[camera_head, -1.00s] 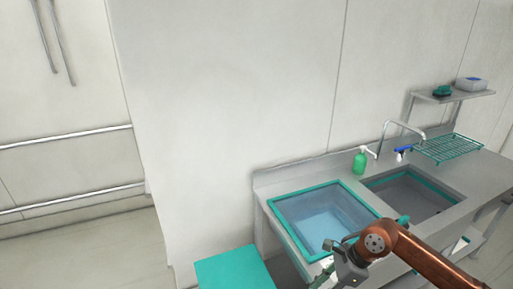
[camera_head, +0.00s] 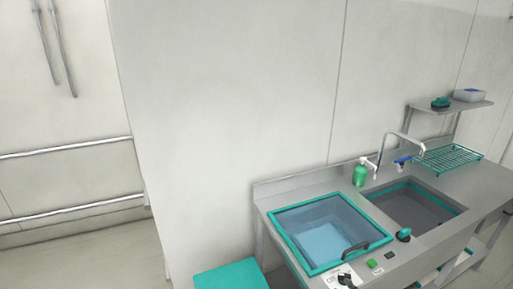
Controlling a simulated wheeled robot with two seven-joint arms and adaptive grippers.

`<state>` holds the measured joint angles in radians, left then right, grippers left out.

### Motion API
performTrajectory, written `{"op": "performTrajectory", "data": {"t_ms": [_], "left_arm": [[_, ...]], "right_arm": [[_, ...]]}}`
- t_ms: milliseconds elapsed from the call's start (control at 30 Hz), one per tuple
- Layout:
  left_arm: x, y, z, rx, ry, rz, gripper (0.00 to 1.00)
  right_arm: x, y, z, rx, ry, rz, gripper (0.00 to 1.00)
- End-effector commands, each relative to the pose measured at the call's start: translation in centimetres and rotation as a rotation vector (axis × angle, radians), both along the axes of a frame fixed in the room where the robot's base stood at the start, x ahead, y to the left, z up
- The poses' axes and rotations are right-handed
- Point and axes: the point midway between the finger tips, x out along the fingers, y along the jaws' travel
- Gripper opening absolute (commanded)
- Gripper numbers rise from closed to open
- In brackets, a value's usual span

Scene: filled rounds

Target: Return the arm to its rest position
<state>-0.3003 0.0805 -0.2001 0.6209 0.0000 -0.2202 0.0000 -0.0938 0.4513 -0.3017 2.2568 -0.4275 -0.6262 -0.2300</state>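Neither of my arms nor either gripper shows in the head view now. The place where an arm was, over the front of the sink counter (camera_head: 440,232), is clear. A glass-topped basin with a teal frame (camera_head: 285,236) and a dark handle (camera_head: 355,247) is set into the left of the counter, its lid down. A dark open sink (camera_head: 410,207) lies to its right.
A green soap bottle (camera_head: 360,174) and a tap (camera_head: 385,150) stand behind the sink. A teal rack (camera_head: 450,159) lies at the right. A wall shelf (camera_head: 452,105) holds a teal item and a grey box. A teal block (camera_head: 232,277) stands left of the counter.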

Motion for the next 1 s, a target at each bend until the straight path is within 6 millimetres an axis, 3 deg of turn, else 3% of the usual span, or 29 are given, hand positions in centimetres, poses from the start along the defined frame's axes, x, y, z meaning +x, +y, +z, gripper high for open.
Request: {"op": "performTrajectory", "data": {"t_ms": [33, 200, 300, 400, 600, 900, 1000], "left_arm": [[0.0, 0.0, 0.0, 0.0, 0.0, 0.0, 0.0], [0.0, 0.0, 0.0, 0.0, -0.001, 0.0, 0.0], [0.0, 0.0, 0.0, 0.0, -0.001, 0.0, 0.0], [0.0, 0.0, 0.0, 0.0, -0.001, 0.0, 0.0], [0.0, 0.0, 0.0, 0.0, 0.0, 0.0, 0.0], [0.0, 0.0, 0.0, 0.0, 0.0, 0.0, 0.0], [0.0, -0.1, 0.0, -0.001, 0.0, 0.0, 0.0]], "right_arm": [[-1.5, -1.8, -2.9, 0.073, 0.091, -0.068, 0.3], [-8.1, -6.4, -12.3, 0.293, 0.398, -0.29, 0.3], [-13.2, -7.8, -17.1, 0.405, 0.568, -0.409, 0.3], [-17.8, -8.4, -20.5, 0.49, 0.707, -0.506, 0.3], [-25.0, -8.4, -24.3, 0.601, 0.904, -0.637, 0.3], [-33.5, -7.2, -27.2, 0.712, 1.121, -0.778, 0.3], [-32.5, -7.2, -30.0, 0.703, 1.125, -0.772, 0.3]]}}
